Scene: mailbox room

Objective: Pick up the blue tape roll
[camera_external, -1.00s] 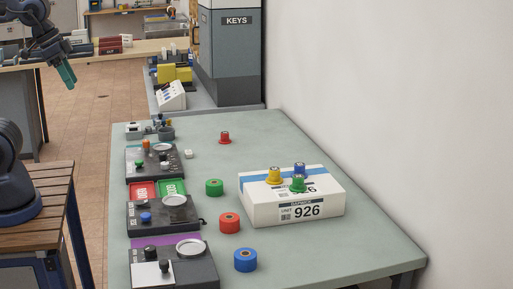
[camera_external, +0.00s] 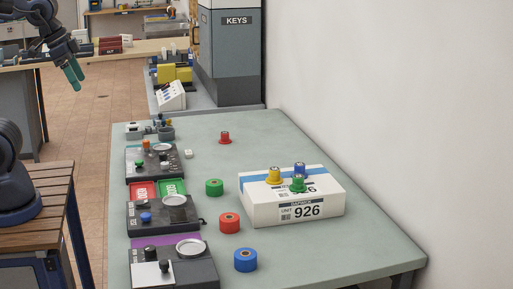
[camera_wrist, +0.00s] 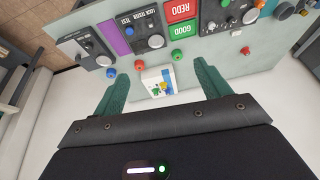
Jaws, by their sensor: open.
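The blue tape roll (camera_external: 246,260) lies flat on the grey-green table (camera_external: 330,255), nearest the front of the rolls. In the wrist view the blue tape roll (camera_wrist: 111,73) shows small, beside the tip of my left-hand finger. My gripper (camera_external: 74,80) is high at the upper left in the external view, well away from the roll, with two teal fingers pointing down. In the wrist view my gripper (camera_wrist: 160,70) is open and empty, its fingers spread wide.
A red roll (camera_external: 230,223) and a green roll (camera_external: 214,187) lie behind the blue one. A white box (camera_external: 262,208) bearing small colored spools stands to the right. Dark device panels (camera_external: 200,270) line the table's left side. A wall bounds the right.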

